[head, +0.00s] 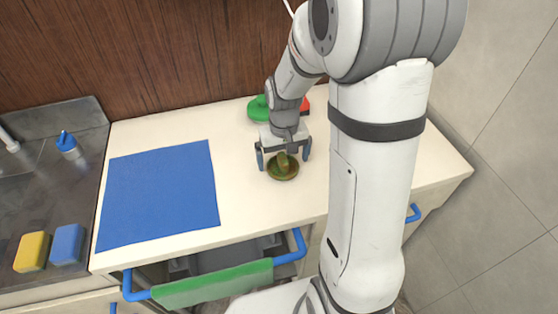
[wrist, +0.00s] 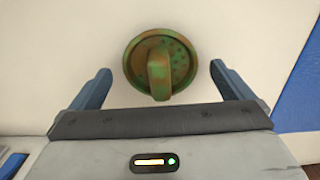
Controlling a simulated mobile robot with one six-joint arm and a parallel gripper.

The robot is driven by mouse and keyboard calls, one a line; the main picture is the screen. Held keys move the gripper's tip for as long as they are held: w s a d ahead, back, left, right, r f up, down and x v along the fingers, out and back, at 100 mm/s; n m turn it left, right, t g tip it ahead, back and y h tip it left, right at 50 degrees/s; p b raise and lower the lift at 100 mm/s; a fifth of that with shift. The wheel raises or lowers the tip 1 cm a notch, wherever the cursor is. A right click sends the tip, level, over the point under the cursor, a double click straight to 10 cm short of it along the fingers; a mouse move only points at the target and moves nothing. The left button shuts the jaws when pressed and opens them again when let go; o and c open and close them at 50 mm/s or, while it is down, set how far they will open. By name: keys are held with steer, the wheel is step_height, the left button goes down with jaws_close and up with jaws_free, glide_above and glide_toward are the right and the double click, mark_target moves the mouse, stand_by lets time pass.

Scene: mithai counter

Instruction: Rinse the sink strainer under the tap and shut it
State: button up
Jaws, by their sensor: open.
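The sink strainer (head: 283,172) is a small round brown-and-green piece with a raised grip bar, lying on the cream counter. In the wrist view the strainer (wrist: 134,67) is at the top centre, grip bar towards me. My gripper (head: 283,157) is open and right over it. In the wrist view my gripper (wrist: 160,76) has one blue finger on each side of the strainer, with gaps and no contact visible. The tap (head: 9,141) shows only partly at the left edge, above the metal sink area (head: 30,185). I cannot tell whether water runs.
A blue mat (head: 158,195) covers the counter between sink and strainer. A yellow sponge (head: 32,251), a blue sponge (head: 67,244) and a blue-topped item (head: 68,145) are at left. Green (head: 258,108) and red (head: 305,105) items are behind my gripper. A green cloth (head: 214,284) hangs on a drawer handle.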

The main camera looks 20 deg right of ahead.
mark_target(283, 159)
step_height(283, 159, up, 10)
steer(key=s+a+r+t, duration=0.1)
steer(key=s+r+t, duration=0.1)
steer(key=s, duration=1.3)
steer(key=shift+r+t, duration=0.4)
steer(key=shift+r, duration=0.05)
steer(key=shift+a, duration=0.1)
